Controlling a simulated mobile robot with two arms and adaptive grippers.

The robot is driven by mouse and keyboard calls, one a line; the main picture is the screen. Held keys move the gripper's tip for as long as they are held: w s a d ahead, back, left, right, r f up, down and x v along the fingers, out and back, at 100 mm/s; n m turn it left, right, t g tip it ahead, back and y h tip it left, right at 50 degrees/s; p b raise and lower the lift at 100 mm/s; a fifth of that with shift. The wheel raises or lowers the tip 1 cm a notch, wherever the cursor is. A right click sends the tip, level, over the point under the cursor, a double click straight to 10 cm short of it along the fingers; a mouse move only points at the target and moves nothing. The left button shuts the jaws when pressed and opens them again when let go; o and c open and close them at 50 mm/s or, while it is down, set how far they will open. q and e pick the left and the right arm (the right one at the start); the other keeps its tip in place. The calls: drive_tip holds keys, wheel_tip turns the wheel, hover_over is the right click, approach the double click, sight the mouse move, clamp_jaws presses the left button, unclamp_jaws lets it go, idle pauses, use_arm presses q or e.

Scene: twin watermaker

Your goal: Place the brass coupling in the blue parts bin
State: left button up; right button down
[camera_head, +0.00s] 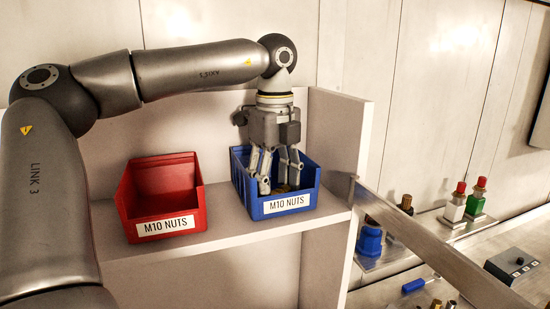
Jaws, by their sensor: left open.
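The blue parts bin (308,198), labelled M10 NUTS, stands on the shelf at the middle of the head view. My left gripper (279,186) points down into it with its fingers inside the walls, open. A brass-coloured piece (281,188) shows low between the fingers in the bin, mostly hidden by them and the front wall. It may be the brass coupling, but I cannot tell its shape. My right gripper is not in view.
A red bin (160,190), also labelled M10 NUTS, stands left of the blue one. A white upright panel (340,140) closes the shelf on the right. Beyond a metal rail (430,245), a bench holds small fittings, a blue-handled tool (413,285) and a dark control box (512,266).

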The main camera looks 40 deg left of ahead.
use_arm(q)
drive_tip(key=shift+r, duration=0.5)
wheel_tip(320, 180, up, 11)
drive_tip(key=b, duration=0.2)
idle(0.3)
drive_tip(key=shift+d, duration=0.1)
